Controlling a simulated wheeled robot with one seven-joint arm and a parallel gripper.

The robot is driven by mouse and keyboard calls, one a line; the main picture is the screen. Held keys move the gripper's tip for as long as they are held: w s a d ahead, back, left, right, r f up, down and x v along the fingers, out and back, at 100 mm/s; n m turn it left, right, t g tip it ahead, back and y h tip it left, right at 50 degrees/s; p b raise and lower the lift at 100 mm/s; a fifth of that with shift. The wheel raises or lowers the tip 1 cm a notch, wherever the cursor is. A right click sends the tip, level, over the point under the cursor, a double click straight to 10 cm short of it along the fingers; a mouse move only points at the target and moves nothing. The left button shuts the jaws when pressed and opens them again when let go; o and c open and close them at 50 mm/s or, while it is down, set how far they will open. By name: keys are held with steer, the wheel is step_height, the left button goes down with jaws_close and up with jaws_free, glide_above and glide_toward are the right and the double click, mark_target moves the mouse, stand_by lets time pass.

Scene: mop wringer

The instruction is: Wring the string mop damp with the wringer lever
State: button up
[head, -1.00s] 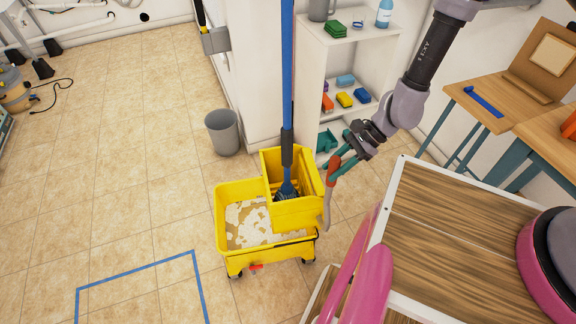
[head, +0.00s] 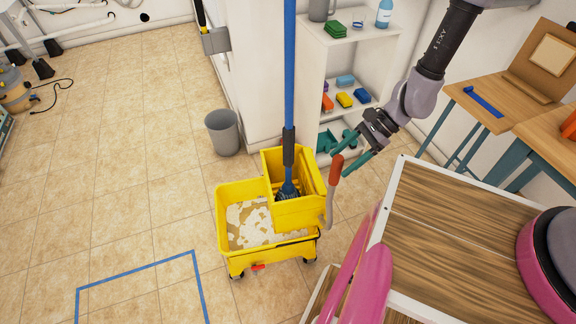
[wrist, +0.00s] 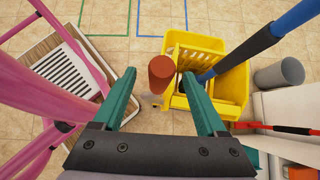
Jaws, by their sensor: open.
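The yellow mop bucket (head: 235,262) stands on the tiled floor with murky, foamy water inside. Its yellow wringer (head: 298,214) sits on the right side. The string mop (head: 289,80) stands upright on its blue pole, its head down in the wringer, mostly hidden by the walls. The wringer lever (head: 329,208) rises on the wringer's right side and ends in a red grip (head: 336,170). My gripper (head: 342,163) is open beside the grip. In the wrist view, the red grip (wrist: 161,72) lies between the lines of my spread fingers (wrist: 162,85), near their tips; contact is not clear.
A grey bin (head: 222,132) stands behind the bucket. A white shelf (head: 312,75) with sponges and bottles is behind my arm. A wood-topped surface (head: 450,235) with a white rim is at the right. Open floor lies to the left, with blue tape lines (head: 135,272).

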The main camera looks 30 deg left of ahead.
steer(key=shift+v, duration=2.55)
